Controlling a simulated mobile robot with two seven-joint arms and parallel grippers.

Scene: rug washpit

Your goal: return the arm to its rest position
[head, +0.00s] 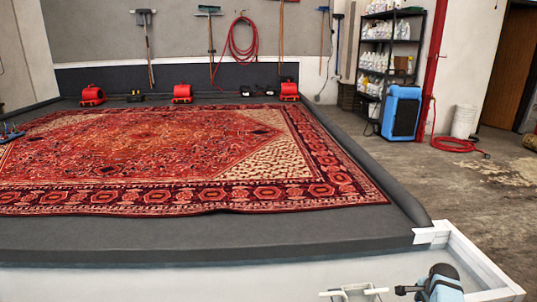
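Neither of my arms can be made out for sure in the head view, and no gripper shows clearly. At the bottom right edge, a blue and dark grey device (441,285) with a short black nozzle is cut off by the frame. Beside it on the left is a pale metal piece (352,293) with thin bars, also cut off. I cannot tell what these two are attached to.
A patterned red rug (150,150) lies flat on the dark wash floor (200,235). A white-edged frame (470,255) stands at the near right corner. Red blowers (182,93) line the back. A blue machine (402,112) stands right, near free concrete floor (480,190).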

